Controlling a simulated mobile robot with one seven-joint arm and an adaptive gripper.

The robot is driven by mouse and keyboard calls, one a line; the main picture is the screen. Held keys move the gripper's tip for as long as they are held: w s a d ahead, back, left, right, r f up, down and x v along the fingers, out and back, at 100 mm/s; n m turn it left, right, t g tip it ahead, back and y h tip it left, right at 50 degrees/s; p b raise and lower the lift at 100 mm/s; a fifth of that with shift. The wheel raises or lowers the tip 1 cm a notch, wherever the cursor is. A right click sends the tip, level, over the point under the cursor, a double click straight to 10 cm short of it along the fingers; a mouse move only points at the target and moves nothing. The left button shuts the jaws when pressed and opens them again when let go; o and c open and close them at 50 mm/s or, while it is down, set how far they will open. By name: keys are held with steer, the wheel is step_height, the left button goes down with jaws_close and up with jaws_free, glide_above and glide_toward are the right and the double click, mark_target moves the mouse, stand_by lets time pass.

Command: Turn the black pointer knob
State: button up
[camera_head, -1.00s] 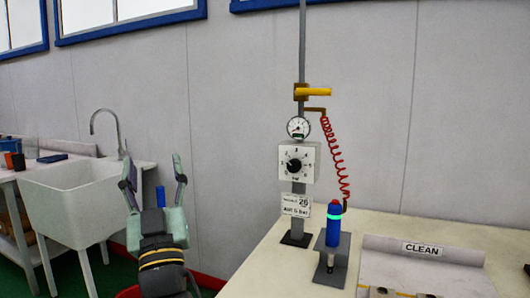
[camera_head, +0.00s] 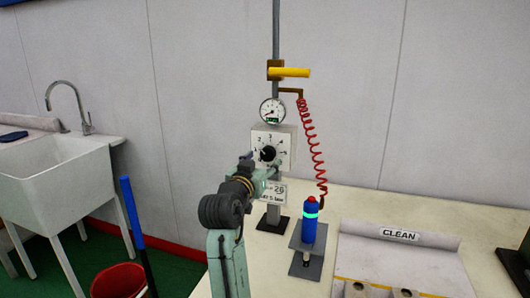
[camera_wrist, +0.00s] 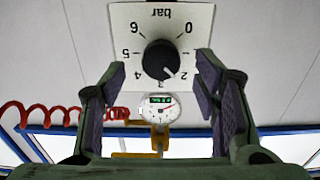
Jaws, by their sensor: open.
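The black pointer knob (camera_head: 268,153) sits on a white numbered dial plate on the post's box. I cannot tell how far the fingertips are from the plate. The dial plate (camera_wrist: 190,12) reads "bar".
A round gauge (camera_head: 272,111) is above the dial box, with a yellow lever (camera_head: 290,72) higher up. A red coiled hose (camera_head: 312,145) hangs at the right, leading to a blue dispenser (camera_head: 310,222) on a stand. A sign hangs below the dial, partly covered. A sink (camera_head: 65,175) stands at the left.

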mark_target(266, 157)
steer(key=shift+p+x, duration=0.5)
steer(key=shift+x, duration=1.5)
steer(key=shift+c, duration=0.3)
steer(key=c, duration=1.1)
